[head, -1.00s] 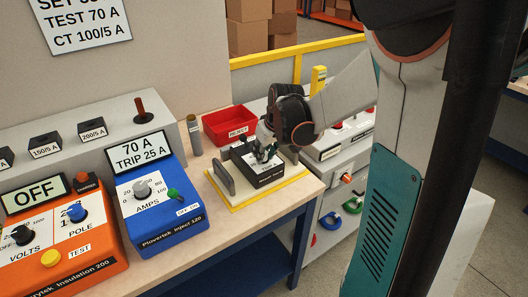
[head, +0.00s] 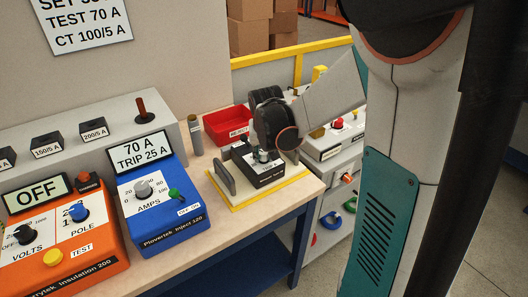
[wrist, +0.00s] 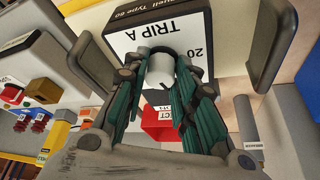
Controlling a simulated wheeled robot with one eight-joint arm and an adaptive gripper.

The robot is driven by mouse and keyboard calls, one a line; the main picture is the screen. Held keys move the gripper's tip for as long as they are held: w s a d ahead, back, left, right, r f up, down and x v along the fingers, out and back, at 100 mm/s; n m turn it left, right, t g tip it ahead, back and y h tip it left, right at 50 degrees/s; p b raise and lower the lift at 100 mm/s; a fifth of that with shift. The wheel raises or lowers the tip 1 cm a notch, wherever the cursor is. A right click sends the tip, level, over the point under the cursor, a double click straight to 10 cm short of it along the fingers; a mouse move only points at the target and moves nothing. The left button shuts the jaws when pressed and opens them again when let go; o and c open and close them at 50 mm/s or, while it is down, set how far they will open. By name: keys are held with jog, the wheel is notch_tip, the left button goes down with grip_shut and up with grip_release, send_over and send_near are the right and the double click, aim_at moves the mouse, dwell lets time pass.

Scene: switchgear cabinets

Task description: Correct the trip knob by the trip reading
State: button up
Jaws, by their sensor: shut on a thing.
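The black relay (head: 258,165) sits between upright plates on a cream, yellow-edged fixture (head: 237,202). In the wrist view its white face (wrist: 195,40) reads "TRIP A", with part of a scale, "20", visible. My gripper (head: 262,155) is over the relay face. In the wrist view my gripper (wrist: 162,70) has its fingers on both sides of the grey trip knob (wrist: 160,70) and is shut on it. The knob's pointer and most of the scale are hidden. The blue injection set (head: 160,215) displays "70 A" and "TRIP 25 A" (head: 140,153); its green switch (head: 175,195) is at its right.
An orange insulation tester (head: 65,240) reading "OFF" stands at left. A red reject bin (head: 227,125) and a grey cylinder (head: 194,133) are behind the fixture. A sign (head: 88,22) reads "TEST 70 A, CT 100/5 A". Bench space is clear before the fixture.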

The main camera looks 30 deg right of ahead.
dwell(0.4)
jog(key=o, duration=1.1)
jog(key=shift+c, duration=0.2)
jog(key=v, duration=1.2)
